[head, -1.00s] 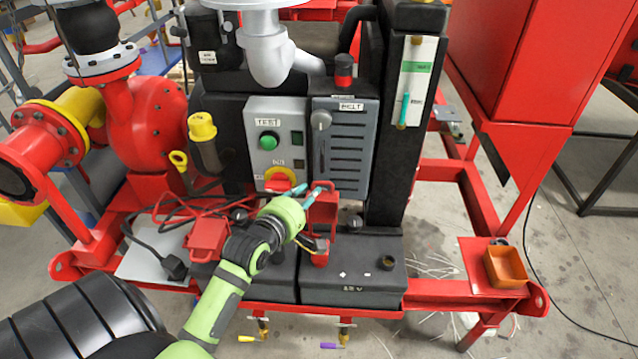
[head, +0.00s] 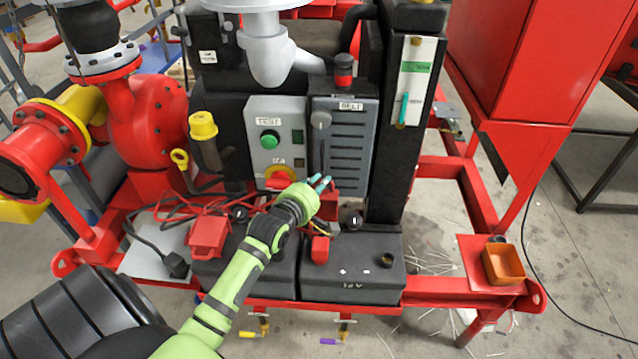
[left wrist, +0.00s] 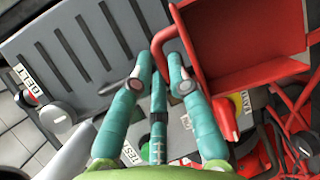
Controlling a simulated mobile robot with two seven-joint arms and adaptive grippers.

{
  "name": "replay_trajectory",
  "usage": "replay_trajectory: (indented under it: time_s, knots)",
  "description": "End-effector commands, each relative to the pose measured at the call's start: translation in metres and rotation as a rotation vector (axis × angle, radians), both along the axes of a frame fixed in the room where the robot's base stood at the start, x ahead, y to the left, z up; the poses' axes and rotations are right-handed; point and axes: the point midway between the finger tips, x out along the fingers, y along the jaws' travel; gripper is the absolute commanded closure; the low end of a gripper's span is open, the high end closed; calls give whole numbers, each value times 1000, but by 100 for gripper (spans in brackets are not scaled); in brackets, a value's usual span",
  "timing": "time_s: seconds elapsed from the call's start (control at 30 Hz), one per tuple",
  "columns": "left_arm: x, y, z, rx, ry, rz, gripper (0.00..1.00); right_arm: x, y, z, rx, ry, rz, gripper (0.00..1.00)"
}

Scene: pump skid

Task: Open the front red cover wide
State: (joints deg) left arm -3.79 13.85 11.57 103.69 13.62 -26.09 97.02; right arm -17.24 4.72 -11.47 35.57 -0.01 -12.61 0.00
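The front red cover (head: 331,207) stands raised above the front battery, partly hidden behind my left gripper (head: 321,182) in the head view. In the left wrist view it is a hollow red box (left wrist: 245,45) with a bent red handle (left wrist: 172,38). My left gripper's teal fingers (left wrist: 160,83) are apart, with the handle's end at the gap between their tips. I cannot tell whether they touch it. A red terminal block (head: 320,250) sits on the battery (head: 352,285) below. My right gripper is not in view.
Close behind the cover are the grey TEST panel (head: 275,140) and the slotted BELT guard (head: 345,150). Another red cover (head: 208,236) and red cables lie to the left. An orange tray (head: 503,264) stands at the right.

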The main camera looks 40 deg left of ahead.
Motion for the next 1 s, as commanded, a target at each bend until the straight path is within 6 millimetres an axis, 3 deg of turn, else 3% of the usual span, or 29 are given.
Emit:
replay_trajectory:
  time_s: [0.37, 0.7, 0.73, 0.77, 1.0]
  knots:
    - [-21, -13, -7, 93, -146, 0, 100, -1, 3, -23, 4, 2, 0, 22]
    - [-24, -14, -3, 112, -168, 1, 100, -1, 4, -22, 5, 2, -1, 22]
    - [-24, -14, -3, 112, -168, 1, 78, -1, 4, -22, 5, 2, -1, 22]
    - [-24, -14, -3, 112, -168, 1, 72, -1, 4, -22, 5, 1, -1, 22]
    - [-24, -14, -3, 109, -170, 1, 72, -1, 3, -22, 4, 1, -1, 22]
